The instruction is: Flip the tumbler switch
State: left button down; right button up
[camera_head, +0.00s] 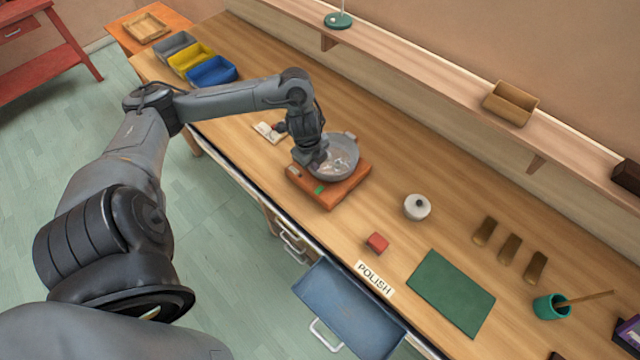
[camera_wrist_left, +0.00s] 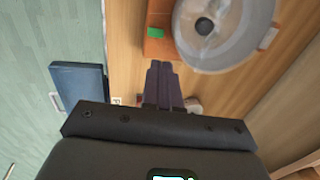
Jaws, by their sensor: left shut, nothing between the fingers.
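The tumbler is a grey round bowl (camera_head: 338,155) on an orange-brown base (camera_head: 345,192), on the wooden bench. The bowl looks translucent in the left wrist view (camera_wrist_left: 222,52), with a dark round hub. A green patch (camera_head: 319,189) lies on the base's front side, and also shows in the left wrist view (camera_wrist_left: 155,33). A small pale part (camera_head: 295,172) sits at the base's left corner; I cannot tell which is the switch. My left gripper (camera_head: 314,160) is over the bowl's near left side. Its fingers (camera_wrist_left: 161,66) are shut and empty, overlapping the base's edge in the left wrist view.
An open blue drawer (camera_head: 345,305) juts from the bench front. Blue, yellow and grey bins (camera_head: 212,72) stand behind the arm.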

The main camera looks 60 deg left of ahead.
aim_at(320, 187)
dwell(0.3)
pick_arm(q)
jog(key=f, duration=0.4)
jog(key=w+f, duration=0.1)
jog(key=f, duration=0.4)
jog(key=w+f, duration=0.1)
jog(key=f, duration=0.3)
jog(key=shift+a+f, duration=0.2)
jog(key=shift+a, duration=0.15)
jog(key=shift+f, duration=0.15)
jog(key=shift+w+f, duration=0.1)
jog(key=shift+a+f, duration=0.1)
jog(key=shift+f, duration=0.1)
